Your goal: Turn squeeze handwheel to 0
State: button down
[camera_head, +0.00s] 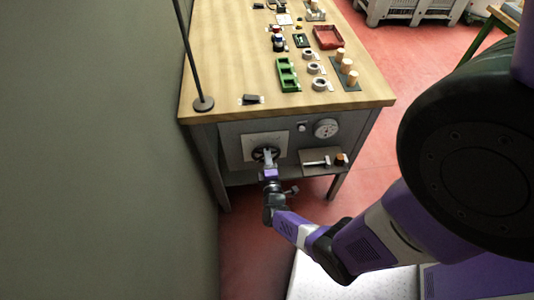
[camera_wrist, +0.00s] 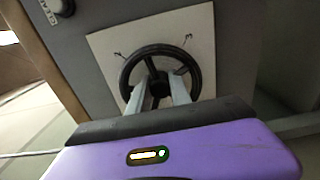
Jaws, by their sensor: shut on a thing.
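The black squeeze handwheel (camera_wrist: 191,60) sits on a pale square plate (camera_wrist: 107,45) on the front panel of the bench; it also shows in the head view (camera_head: 257,152). Marks on the plate stand at its upper left and upper right, too small to read for certain. My gripper (camera_wrist: 164,88) reaches the wheel from the front, its two fingers on either side of the hub area, shut on the handwheel. In the head view my gripper (camera_head: 268,158) covers part of the wheel. Which part of the wheel lies between the fingertips is partly hidden.
A round dial (camera_head: 326,128) is on the panel right of the plate. A small shelf (camera_head: 325,169) with a hammer-like tool sticks out below it. A wall stands left.

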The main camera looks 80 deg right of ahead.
jog(key=shift+s+f, duration=0.1)
dwell(0.3)
jog(key=c, duration=1.5)
grip_release()
jog(key=shift+o, duration=0.2)
jog(key=v, duration=0.8)
